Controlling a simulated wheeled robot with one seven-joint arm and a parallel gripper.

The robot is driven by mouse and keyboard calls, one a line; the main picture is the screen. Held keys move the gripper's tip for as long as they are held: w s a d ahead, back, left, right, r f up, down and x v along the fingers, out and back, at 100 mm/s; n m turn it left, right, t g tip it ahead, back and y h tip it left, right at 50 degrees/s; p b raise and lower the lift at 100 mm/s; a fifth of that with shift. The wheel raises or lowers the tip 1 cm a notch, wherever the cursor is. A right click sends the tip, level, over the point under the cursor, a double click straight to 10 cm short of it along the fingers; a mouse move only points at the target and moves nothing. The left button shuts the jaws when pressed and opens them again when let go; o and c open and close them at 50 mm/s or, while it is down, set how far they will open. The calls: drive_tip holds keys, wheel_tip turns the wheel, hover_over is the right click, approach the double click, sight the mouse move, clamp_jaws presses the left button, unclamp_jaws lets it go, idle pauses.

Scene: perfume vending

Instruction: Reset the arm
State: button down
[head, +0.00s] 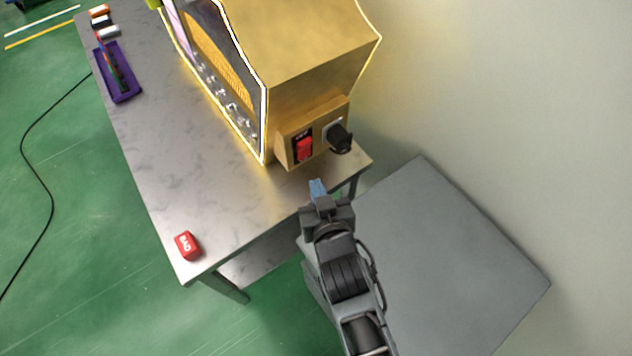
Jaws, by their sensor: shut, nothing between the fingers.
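My gripper (317,188) is in the middle of the head view, at the end of my dark arm. Its blue-grey fingertips are together, with nothing seen between them. It is over the near right edge of the metal table (165,165), just below the vending machine's (305,50) control box. It appears apart from the box, though the gap is hard to judge.
The gold machine's box carries a red switch (305,148) and a black plug or knob (340,138). A red block (187,245) sits at the table's near corner. A purple tray (122,88) is farther left. A grey surface (450,240) and wall are right.

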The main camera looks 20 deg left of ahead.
idle(0.5)
drive_tip(key=s+d+r+m+t+h, duration=0.1)
drive_tip(key=s+d+m+h, duration=0.1)
drive_tip(key=s+d, duration=0.75)
drive_tip(key=s+d+r+m+t+h, duration=0.1)
drive_tip(key=s+d, duration=0.4)
drive_tip(key=d, duration=0.9)
drive_tip(key=s+d+r+m+h, duration=0.2)
drive_tip(key=s+d+r, duration=0.3)
drive_tip(key=s+r, duration=0.3)
drive_tip(key=s+d+r+m+t+h, duration=0.1)
drive_tip(key=s+d+r+m+h, duration=0.1)
drive_tip(key=s+d+r, duration=0.4)
wheel_tip(320, 180, up, 3)
drive_tip(key=s+h, duration=0.1)
drive_tip(key=s, duration=0.2)
drive_tip(key=shift+d+r+t, duration=0.2)
drive_tip(key=shift+t, duration=0.1)
